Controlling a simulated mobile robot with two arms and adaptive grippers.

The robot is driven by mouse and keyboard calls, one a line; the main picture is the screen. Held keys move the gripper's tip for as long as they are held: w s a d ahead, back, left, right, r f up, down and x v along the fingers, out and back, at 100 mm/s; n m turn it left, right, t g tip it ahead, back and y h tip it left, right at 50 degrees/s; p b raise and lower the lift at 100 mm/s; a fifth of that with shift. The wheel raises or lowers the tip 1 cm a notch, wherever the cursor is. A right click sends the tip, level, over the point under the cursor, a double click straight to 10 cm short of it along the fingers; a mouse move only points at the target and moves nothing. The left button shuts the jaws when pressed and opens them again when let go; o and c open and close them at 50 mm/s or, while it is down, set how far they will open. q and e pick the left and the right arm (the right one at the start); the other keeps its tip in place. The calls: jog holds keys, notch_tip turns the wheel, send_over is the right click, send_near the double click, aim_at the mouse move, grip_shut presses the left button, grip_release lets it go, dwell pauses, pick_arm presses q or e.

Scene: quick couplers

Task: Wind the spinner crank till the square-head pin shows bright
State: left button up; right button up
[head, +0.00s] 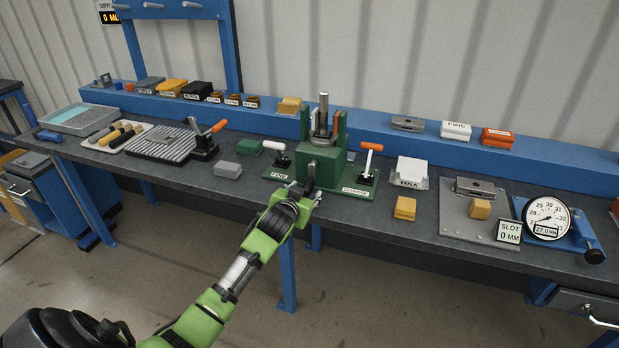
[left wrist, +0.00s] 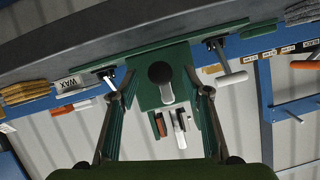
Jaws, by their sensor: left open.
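A green fixture (head: 321,165) stands at the table's front edge, with a grey upright post (head: 323,108) between two green side plates. A white-handled lever (head: 274,147) is on its left, by a FINE label, and an orange-handled lever (head: 370,158) on its right. I cannot tell which part is the spinner crank, and I make out no bright square-head pin. My left gripper (head: 301,195) is open in front of the fixture. In the left wrist view its fingers (left wrist: 168,92) are apart either side of the fixture's dark round end (left wrist: 160,72), with nothing clearly held.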

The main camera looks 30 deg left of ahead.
pick_arm(q)
jog(key=p+v, duration=0.4)
jog(key=v, duration=0.1)
jog(key=shift+s+d+r, duration=0.1)
jog(key=shift+s+r, duration=0.1)
jog(key=shift+s, duration=0.05)
dwell(0.3)
jog(key=s+d+f+m+g+h, duration=0.1)
jog(key=s+d+f+g, duration=0.15)
jog(key=s+f, duration=0.65)
jog(key=s+d+f+g+h, duration=0.1)
jog(key=s+d+f+g, duration=0.15)
jog(key=f, duration=1.15)
jog(key=s+d+f+m+g+h, duration=0.1)
jog(key=s+d+f, duration=0.2)
jog(key=s+f, duration=0.65)
jog(key=s+d+f+g, duration=0.2)
jog(key=s+f, duration=0.4)
jog(key=s, duration=0.5)
jog(key=s+d+f+m+g, duration=0.1)
jog(key=s+d+f+g, duration=0.1)
jog(key=s+d+f, duration=0.2)
jog(key=s+d+f+g+h, duration=0.1)
jog(key=s+f, duration=0.8)
jog(key=s, duration=0.9)
jog(key=shift+s+d+f+m+g+b, duration=0.3)
jog(key=shift+s+d+f+g+b, duration=0.15)
jog(key=shift+d, duration=0.65)
